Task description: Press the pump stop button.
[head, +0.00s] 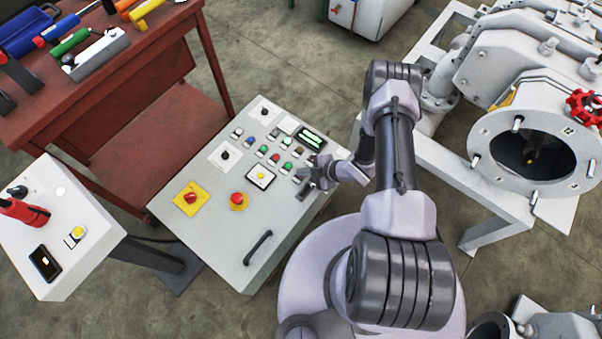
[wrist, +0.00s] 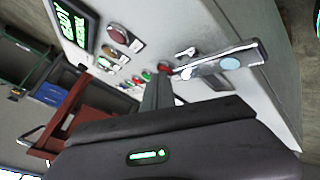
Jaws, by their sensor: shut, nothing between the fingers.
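The grey control panel (head: 215,225) stands left of my arm and carries several small green and red buttons. Their labels are too small to read, so I cannot tell which is the pump stop button. A small red button (head: 275,157) sits among them in the head view. My gripper (head: 308,185) is over the panel's right edge, beside the button rows. In the wrist view my shut, empty gripper (wrist: 160,92) points at the panel face, and a red button (wrist: 165,69) shows right by the fingertips. I cannot tell whether they touch. Another red button (wrist: 117,34) is farther up-left.
A lit green display (head: 311,138) is at the panel's upper right. A red emergency-type knob (head: 238,199), a yellow-backed rotary switch (head: 190,197) and a black handle (head: 258,248) are also on the panel. A silver bar (wrist: 220,65) lies close to the fingers.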

